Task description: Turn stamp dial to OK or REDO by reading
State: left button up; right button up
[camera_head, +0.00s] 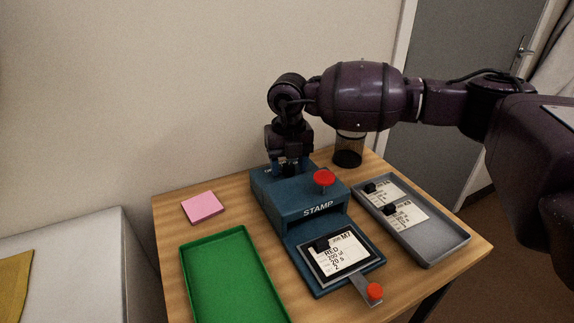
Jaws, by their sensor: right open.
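The blue stamp machine (317,210) stands in the middle of the wooden table, with "STAMP" on its front and a red knob (324,178) on top. A lever with a red knob (375,291) sticks out at the front. My right gripper (290,172) is open, pointing down at the back left of the stamp's top. It hides the dial there, and I cannot tell whether its fingers touch anything. My left gripper is not in view.
A grey tray (448,247) with cards stands at the right, and an empty green tray (228,277) at the front left. A pink pad (203,208) lies at the back left. A dark cup (347,154) stands behind the stamp, below my right arm.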

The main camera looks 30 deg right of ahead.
jog(key=shift+c, duration=0.6)
jog(key=c, duration=0.8)
